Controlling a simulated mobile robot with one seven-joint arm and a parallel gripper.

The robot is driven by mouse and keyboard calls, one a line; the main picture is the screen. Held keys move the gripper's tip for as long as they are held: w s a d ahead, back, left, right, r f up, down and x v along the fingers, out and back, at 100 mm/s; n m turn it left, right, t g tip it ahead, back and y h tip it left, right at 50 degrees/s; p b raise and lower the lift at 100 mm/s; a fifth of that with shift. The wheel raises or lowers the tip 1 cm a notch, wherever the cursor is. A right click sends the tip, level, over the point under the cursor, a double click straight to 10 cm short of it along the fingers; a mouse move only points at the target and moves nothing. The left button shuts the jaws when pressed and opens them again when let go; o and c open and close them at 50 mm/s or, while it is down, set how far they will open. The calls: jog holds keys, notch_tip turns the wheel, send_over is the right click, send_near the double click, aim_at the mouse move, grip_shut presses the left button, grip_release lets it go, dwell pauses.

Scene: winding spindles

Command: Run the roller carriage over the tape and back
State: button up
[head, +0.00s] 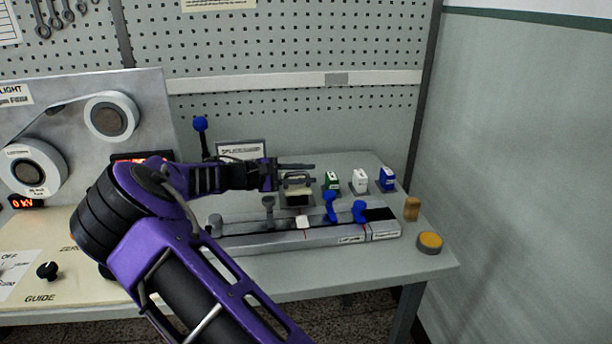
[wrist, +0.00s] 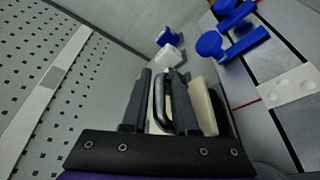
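The roller carriage (head: 297,198) is a dark and cream block with a grey loop handle, standing behind the splicing rail (head: 260,241). In the wrist view, its cream side (wrist: 207,105) shows right of my fingers. My gripper (head: 296,174) is at the handle. In the wrist view, the handle lies between the two dark fingers of my gripper (wrist: 160,98); whether they press on it I cannot tell. Dark tape (head: 285,226) runs along the rail with a white patch (head: 303,222), which also shows in the wrist view (wrist: 292,88). The carriage is apart from the tape.
Two blue clamps (head: 330,207) (head: 359,210) and a grey clamp (head: 268,208) stand up along the rail. Small green, white (head: 359,181) and blue boxes stand behind. A wooden peg (head: 411,209) and a yellow-topped button (head: 429,242) are at the right. A reel panel (head: 150,95) is left.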

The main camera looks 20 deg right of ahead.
jog(key=shift+d, duration=0.2)
jog(key=shift+c, duration=0.2)
grip_shut()
dwell(1.2)
